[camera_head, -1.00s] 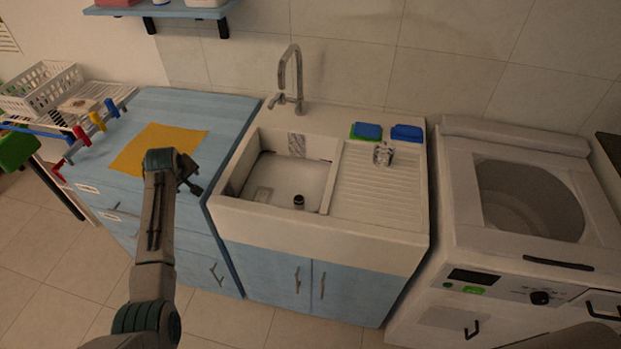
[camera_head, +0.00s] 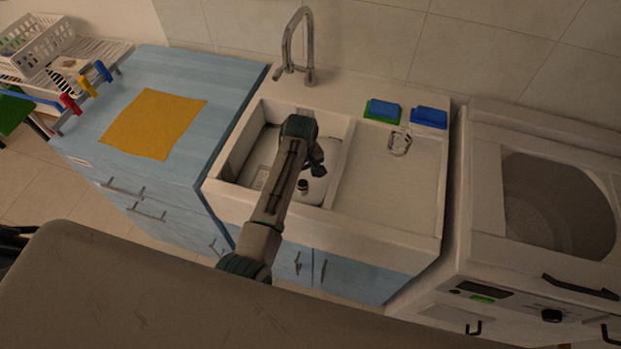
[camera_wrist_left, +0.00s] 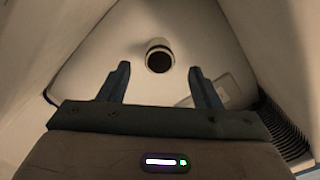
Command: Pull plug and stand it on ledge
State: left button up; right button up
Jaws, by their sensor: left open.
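The plug (camera_head: 303,186) is a small dark-topped piece on the floor of the white sink basin (camera_head: 243,160). In the left wrist view the plug (camera_wrist_left: 159,57) lies just beyond and between the fingertips, apart from both. My left gripper (camera_head: 318,166) points down over the basin, open and empty. Its two spread fingers also show in the left wrist view (camera_wrist_left: 159,68). My right gripper is not in view.
A faucet (camera_head: 297,50) stands behind the basin. A clear glass (camera_head: 400,142), a blue-green sponge (camera_head: 382,110) and a blue sponge (camera_head: 429,117) sit right of it by the drainboard (camera_head: 385,200). Basin walls surround the left gripper. A yellow cloth (camera_head: 153,124) lies on the left counter.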

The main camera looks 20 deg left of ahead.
aim_at(302, 184)
pick_arm(q)
notch_tip(302, 184, down, 7)
jog(key=shift+f+p, duration=0.15)
jog(key=shift+p, duration=0.45)
jog(key=shift+f, duration=0.75)
jog(key=c, duration=1.1)
jog(key=shift+o, duration=1.3)
jog(key=shift+c, duration=0.9)
jog(key=shift+r, duration=0.15)
jog(key=shift+r+p, duration=1.4)
jog(key=shift+p, duration=0.5)
